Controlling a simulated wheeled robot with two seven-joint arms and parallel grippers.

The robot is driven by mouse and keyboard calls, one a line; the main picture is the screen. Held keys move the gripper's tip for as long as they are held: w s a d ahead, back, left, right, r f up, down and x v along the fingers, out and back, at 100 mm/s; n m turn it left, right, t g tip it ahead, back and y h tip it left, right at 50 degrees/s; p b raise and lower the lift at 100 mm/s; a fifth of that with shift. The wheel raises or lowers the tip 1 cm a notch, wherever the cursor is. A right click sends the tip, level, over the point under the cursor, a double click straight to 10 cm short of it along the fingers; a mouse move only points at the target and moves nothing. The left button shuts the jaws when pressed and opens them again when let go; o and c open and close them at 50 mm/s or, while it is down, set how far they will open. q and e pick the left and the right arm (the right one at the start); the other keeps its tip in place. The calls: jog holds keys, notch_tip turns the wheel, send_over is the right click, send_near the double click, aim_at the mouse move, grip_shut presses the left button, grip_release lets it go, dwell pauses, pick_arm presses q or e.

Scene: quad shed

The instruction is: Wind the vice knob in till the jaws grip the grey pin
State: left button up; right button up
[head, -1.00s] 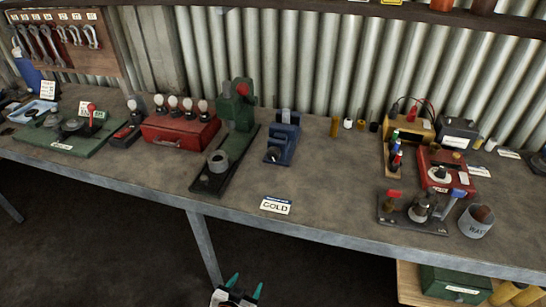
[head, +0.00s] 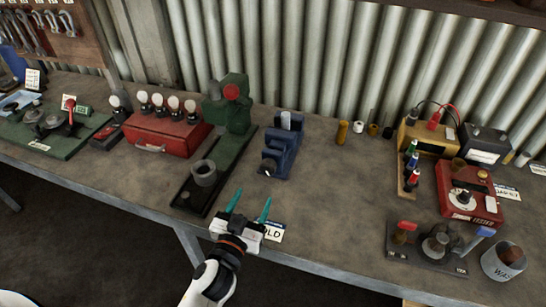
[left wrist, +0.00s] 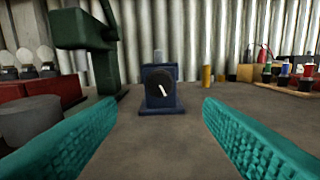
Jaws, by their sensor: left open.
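The blue vice (head: 281,150) stands on the bench in the middle of the head view. In the left wrist view the vice (left wrist: 161,76) is straight ahead, with its round black knob (left wrist: 161,91) facing me and a white mark on it. The grey pin (left wrist: 158,57) appears as a pale upright piece at the top of the vice; whether the jaws touch it cannot be told. My left gripper (head: 248,207) is open and empty, with teal fingers, at the front edge of the bench, short of the knob. The right gripper is not in view.
A green press on a long dark base (head: 212,178) stands left of the vice, with a grey ring on it. A red toolbox (head: 166,135) is further left. A card (head: 270,232) lies by my gripper.

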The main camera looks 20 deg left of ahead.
aim_at(266, 171)
pick_arm(q)
jog(key=shift+w+r, duration=0.1)
jog(key=shift+w, duration=0.25)
jog(key=w, duration=0.1)
jog(key=w+p, duration=0.1)
jog(key=w, duration=0.1)
jog(key=shift+w+d+r, duration=0.1)
jog(key=shift+w+r, duration=0.15)
jog(key=shift+w, duration=0.05)
jog(key=w, duration=0.4)
jog(key=w+p, duration=0.1)
jog(key=w, duration=0.1)
jog(key=shift+d+f, duration=0.1)
jog(key=shift+f, duration=0.15)
jog(key=shift+w, duration=0.55)
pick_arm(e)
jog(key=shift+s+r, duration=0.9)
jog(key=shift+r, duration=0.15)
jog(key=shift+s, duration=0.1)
pick_arm(q)
jog(key=c, duration=1)
jog(key=shift+o, duration=0.2)
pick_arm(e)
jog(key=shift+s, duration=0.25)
